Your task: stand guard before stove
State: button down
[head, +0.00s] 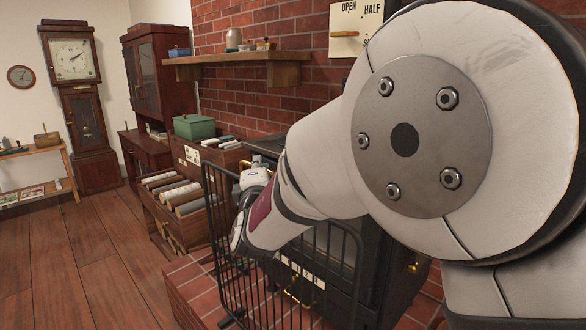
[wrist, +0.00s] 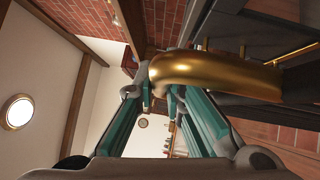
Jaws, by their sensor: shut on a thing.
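The black wire guard (head: 349,262) is upright in front of the dark stove (head: 395,275), over the brick hearth. Its bars cross in front of the stove's lower part; I cannot tell whether its feet touch down. My gripper (wrist: 160,98) is shut on a thick brass handle (wrist: 215,74), which shows at its fingertips in the wrist view. In the head view my gripper (head: 255,178) is small at the guard's top, partly hidden by my arm. My arm also covers much of the stove and the guard's upper right.
The red brick hearth (head: 190,291) borders open wooden floor (head: 70,260) at left. A wooden rack of rolls (head: 178,190) stands just left of the guard, with a green box (head: 194,127) behind. A wall shelf (head: 238,58) is above.

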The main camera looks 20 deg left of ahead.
jog(key=shift+r, duration=0.65)
jog(key=c, duration=1.6)
grip_release()
jog(key=shift+f, duration=0.25)
jog(key=shift+f, duration=0.1)
jog(key=shift+f, duration=0.6)
jog(key=v, duration=0.8)
jog(key=r+v, duration=0.1)
jog(key=v, duration=0.3)
